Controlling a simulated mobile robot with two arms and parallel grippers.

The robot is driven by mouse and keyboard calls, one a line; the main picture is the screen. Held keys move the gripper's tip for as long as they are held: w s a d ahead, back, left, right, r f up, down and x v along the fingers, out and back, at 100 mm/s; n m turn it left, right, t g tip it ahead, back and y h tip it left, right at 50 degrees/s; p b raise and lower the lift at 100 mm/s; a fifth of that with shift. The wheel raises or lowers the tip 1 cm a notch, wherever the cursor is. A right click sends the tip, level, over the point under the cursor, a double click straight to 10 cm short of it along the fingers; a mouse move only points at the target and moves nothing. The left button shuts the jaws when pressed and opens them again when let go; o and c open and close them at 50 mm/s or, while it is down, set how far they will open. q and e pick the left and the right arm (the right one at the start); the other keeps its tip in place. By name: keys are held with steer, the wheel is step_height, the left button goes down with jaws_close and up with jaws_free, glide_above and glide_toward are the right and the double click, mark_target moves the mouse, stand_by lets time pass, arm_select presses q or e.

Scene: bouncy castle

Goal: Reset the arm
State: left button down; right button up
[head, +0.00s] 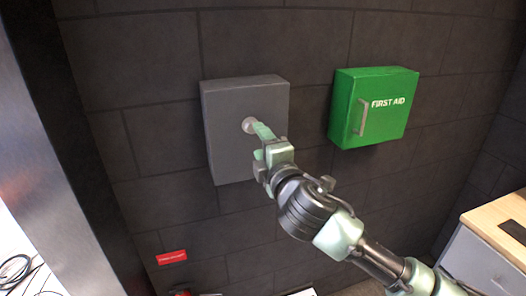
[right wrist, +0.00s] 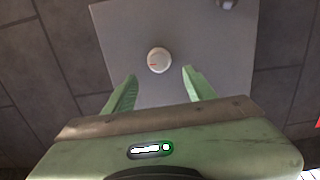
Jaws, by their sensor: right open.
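My right arm comes in from the lower right in the head view. Its gripper (head: 258,132) is in front of a grey wall box (head: 225,110) with a round knob (head: 249,125). In the right wrist view, my right gripper (right wrist: 158,86) is open, with its two green fingers spread apart. The white knob (right wrist: 159,60) with a red mark lies just beyond the fingertips, midway between them, with nothing held. The grey box face (right wrist: 125,30) is behind it. My left gripper is in neither view.
A green first aid box (head: 372,108) hangs on the dark block wall to the right of the grey box. A small red sign (head: 172,257) is low on the wall. A cabinet with a wooden top (head: 492,218) stands at the lower right. Cables (head: 18,270) lie at the lower left.

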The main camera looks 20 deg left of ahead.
steer(key=shift+v, duration=0.8)
